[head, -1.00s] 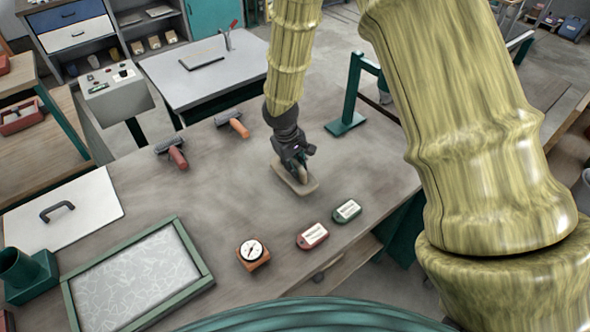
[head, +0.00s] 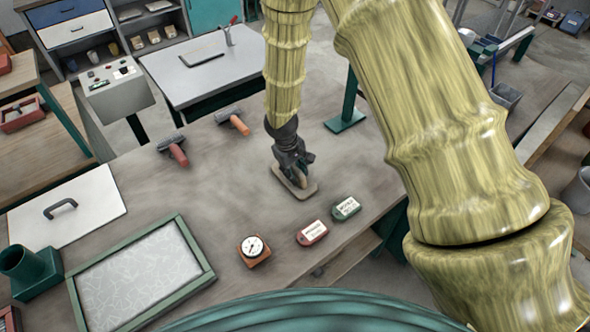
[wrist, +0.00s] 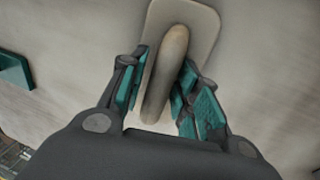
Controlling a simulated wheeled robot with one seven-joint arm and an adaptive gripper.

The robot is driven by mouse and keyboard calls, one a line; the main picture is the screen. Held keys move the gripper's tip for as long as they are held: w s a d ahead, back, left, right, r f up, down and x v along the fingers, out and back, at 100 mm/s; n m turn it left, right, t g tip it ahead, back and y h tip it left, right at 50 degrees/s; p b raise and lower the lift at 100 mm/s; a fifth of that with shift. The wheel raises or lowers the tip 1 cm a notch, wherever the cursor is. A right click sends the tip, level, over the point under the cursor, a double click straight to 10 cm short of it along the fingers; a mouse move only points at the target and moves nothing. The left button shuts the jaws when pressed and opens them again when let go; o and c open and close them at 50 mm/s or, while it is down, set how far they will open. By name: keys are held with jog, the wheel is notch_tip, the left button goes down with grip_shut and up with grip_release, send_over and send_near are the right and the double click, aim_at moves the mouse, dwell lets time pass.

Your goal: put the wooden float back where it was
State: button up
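The wooden float (head: 304,192) has a flat pale rounded base and a rounded bar handle. It lies on the grey worktable, right of the two scrapers and behind the two tags. It also shows in the wrist view (wrist: 205,25), where its handle runs up between my fingers. My gripper (head: 298,172) points down over the float. In the wrist view my gripper's teal finger pads (wrist: 160,92) stand on either side of the handle, spread, with a narrow gap at the left. The underside of the float is hidden.
A red tag (head: 312,232) and a green tag (head: 346,208) lie near the front edge, beside a dial gauge (head: 253,248). Two scrapers (head: 173,150) (head: 233,121) lie behind. A green-framed tray (head: 205,268) is at left. A green stand (head: 345,122) is behind right.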

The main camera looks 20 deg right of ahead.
dwell(0.3)
notch_tip(320, 180, up, 12)
jog(key=a+b, duration=0.2)
jog(key=b, duration=0.1)
jog(key=shift+s, duration=0.4)
